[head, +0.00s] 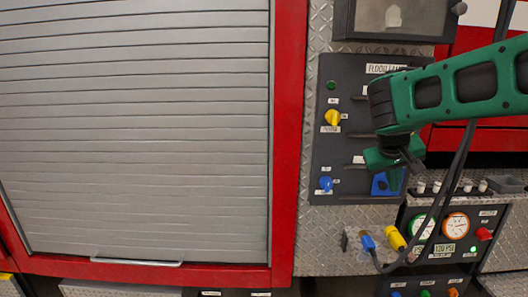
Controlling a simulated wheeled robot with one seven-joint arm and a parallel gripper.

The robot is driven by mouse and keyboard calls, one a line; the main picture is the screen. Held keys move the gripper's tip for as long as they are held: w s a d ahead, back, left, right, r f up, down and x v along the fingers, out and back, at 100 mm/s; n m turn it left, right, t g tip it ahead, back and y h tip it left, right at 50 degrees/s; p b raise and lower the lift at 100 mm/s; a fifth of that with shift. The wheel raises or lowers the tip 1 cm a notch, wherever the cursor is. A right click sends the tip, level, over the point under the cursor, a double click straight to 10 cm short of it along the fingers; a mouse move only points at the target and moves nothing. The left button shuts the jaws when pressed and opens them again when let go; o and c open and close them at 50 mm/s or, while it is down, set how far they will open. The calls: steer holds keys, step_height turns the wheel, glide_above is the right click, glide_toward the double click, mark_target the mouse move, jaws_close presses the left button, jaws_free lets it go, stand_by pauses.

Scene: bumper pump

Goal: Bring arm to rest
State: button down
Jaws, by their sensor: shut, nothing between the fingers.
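My green and black arm comes in from the right edge of the head view. My gripper (408,160) hangs at the arm's left end, in front of the dark control panel (345,100). It is small and partly hidden by the wrist, shut and holding nothing. It covers part of the panel beside a blue square part (380,185). I cannot tell whether it touches the panel.
A grey roller shutter (135,130) in a red frame fills the left. The panel carries a yellow knob (333,118) and a blue knob (326,183). Below right are gauges (455,226), a yellow connector (395,238), a blue plug (368,243) and dark cables.

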steer(key=s+d+f+m+g+y, duration=0.1)
steer(key=s+d+f, duration=0.15)
steer(key=s, duration=0.55)
steer(key=s+d+f+m+g+y, duration=0.1)
steer(key=s+d+f+m+g, duration=0.15)
steer(key=s, duration=0.55)
steer(key=s+a+f+m+y, duration=0.1)
steer(key=s+f, duration=0.1)
steer(key=s, duration=0.5)
steer(key=s+a+f+g+y, duration=0.1)
steer(key=s+f+y, duration=0.1)
steer(key=s, duration=0.6)
steer(key=shift+s+a+f+m, duration=0.25)
steer(key=shift+f+m, duration=0.1)
steer(key=shift+f, duration=0.3)
